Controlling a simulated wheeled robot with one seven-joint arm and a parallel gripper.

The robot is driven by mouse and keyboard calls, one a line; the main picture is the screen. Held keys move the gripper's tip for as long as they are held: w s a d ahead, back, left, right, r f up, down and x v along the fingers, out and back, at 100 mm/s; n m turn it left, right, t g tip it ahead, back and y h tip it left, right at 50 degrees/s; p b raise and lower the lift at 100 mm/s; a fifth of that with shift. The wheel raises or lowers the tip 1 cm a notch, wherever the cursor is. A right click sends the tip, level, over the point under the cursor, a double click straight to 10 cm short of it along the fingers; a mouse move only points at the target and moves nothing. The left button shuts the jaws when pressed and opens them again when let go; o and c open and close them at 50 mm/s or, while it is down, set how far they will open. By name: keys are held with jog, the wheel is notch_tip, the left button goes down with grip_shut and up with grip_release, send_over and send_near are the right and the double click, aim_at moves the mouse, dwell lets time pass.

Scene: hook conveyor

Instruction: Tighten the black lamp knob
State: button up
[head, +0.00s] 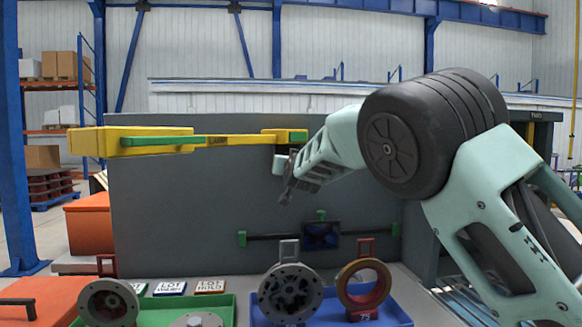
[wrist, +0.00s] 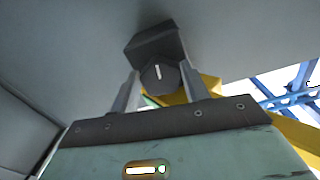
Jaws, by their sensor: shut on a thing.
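The black lamp knob (wrist: 160,77) shows in the wrist view with a white line on its face. It sits against a dark block (wrist: 155,43) on the grey panel. My gripper (wrist: 160,84) has a finger on each side of the knob and is shut on it. In the head view my gripper (head: 286,186) is in front of the grey panel, just below the right end of a yellow and green lamp arm (head: 225,140). I cannot make out the knob in the head view.
Below are a green tray (head: 225,310) and a blue tray (head: 395,308) with round metal parts. A dark blue box (head: 321,235) on a rail is mounted on the grey panel (head: 170,220). Orange boxes (head: 88,225) stand at left. The panel's middle left is clear.

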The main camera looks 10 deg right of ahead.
jog(key=shift+a+r+m+b, duration=0.15)
jog(key=shift+m+b, duration=0.9)
jog(key=shift+m, duration=2.35)
jog(key=shift+a+f+m+b, duration=0.1)
jog(key=shift+m+b, duration=0.9)
jog(key=shift+m, duration=2.4)
jog(key=o, duration=1)
jog(key=shift+r, duration=0.15)
jog(key=s+b, duration=0.1)
jog(key=s, duration=0.4)
jog(key=s+a, duration=0.1)
jog(key=s, duration=0.5)
jog(key=s+b, duration=0.1)
jog(key=s, duration=0.5)
jog(key=shift+s+a+b, duration=0.2)
jog(key=shift+a+b, duration=0.05)
jog(key=shift+b, duration=0.1)
